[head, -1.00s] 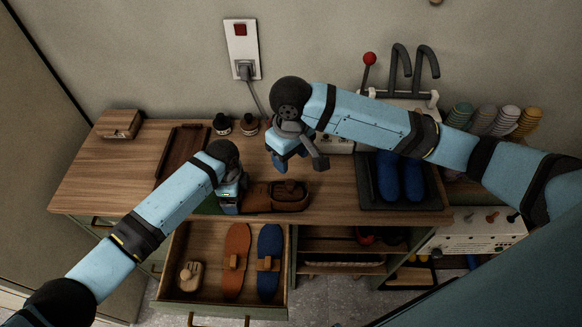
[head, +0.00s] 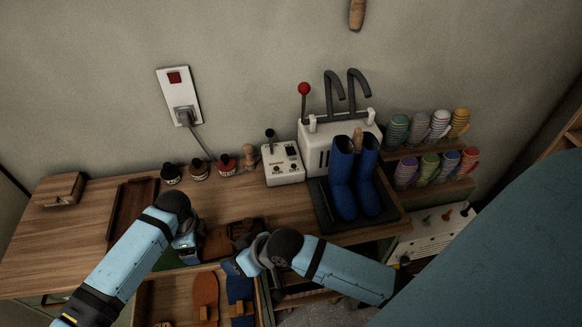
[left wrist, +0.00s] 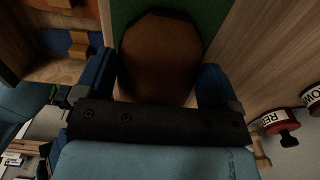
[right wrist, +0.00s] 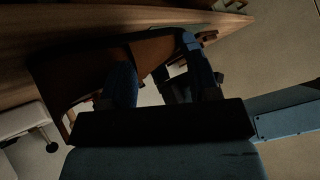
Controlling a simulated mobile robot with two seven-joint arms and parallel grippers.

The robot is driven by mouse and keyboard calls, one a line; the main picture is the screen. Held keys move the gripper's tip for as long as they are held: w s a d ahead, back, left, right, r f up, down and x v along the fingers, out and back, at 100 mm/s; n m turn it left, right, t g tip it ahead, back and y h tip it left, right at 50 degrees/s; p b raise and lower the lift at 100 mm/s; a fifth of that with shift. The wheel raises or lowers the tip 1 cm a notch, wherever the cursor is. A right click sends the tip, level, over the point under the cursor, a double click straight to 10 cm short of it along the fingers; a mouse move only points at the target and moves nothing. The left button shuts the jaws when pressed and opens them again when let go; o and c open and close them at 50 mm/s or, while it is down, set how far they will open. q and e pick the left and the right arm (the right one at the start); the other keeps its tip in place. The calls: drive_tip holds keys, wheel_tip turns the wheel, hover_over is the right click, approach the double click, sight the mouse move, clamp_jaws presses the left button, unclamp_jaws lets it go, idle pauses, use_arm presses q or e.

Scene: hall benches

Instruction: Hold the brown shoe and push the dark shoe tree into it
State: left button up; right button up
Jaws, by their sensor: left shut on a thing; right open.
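The brown shoe (head: 217,243) lies on the bench near its front edge, on a green mat. My left gripper (head: 188,243) is shut on one end of it; in the left wrist view the brown shoe (left wrist: 160,60) sits between the blue fingers. My right gripper (head: 240,264) is open, low at the bench front to the right of the shoe. Its fingers (right wrist: 160,80) are apart in front of brown leather (right wrist: 75,70) in the right wrist view. A dark shape shows on the shoe's right part; I cannot tell how far it is inside, or whether it is the shoe tree.
Blue boots (head: 355,180) stand on a dark tray to the right. A control box (head: 283,165) and small jars (head: 199,168) line the back.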

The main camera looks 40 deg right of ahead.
use_arm(q)
drive_tip(key=shift+f, duration=0.1)
use_arm(e)
drive_tip(key=s+d+f+t+h, duration=0.2)
drive_tip(key=s+d+f+t, duration=0.2)
drive_tip(key=s, duration=0.6)
drive_tip(key=d+f, duration=0.2)
drive_tip(key=d, duration=0.1)
drive_tip(key=shift+s+d+h, duration=0.2)
drive_tip(key=shift+s+h, duration=0.2)
drive_tip(key=shift+f, duration=0.1)
